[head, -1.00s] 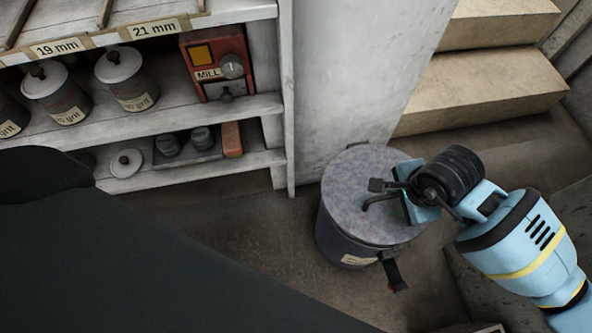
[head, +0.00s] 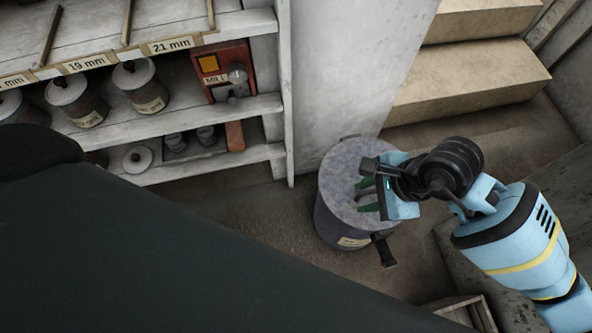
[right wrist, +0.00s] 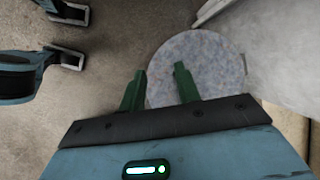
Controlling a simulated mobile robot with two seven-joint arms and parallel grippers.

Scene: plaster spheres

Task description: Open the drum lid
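The drum (head: 333,222) stands on the floor beside the end of a white wall panel. Its round, speckled grey lid (head: 340,178) lies flat on top, and the lid also shows in the right wrist view (right wrist: 205,58).
A white shelf unit (head: 200,112) at left holds lidded pots (head: 140,85) and a red mill box (head: 226,72). Pale steps (head: 480,80) rise behind the drum. A wooden crate (head: 478,312) is at the bottom right. Floor left of the drum is clear.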

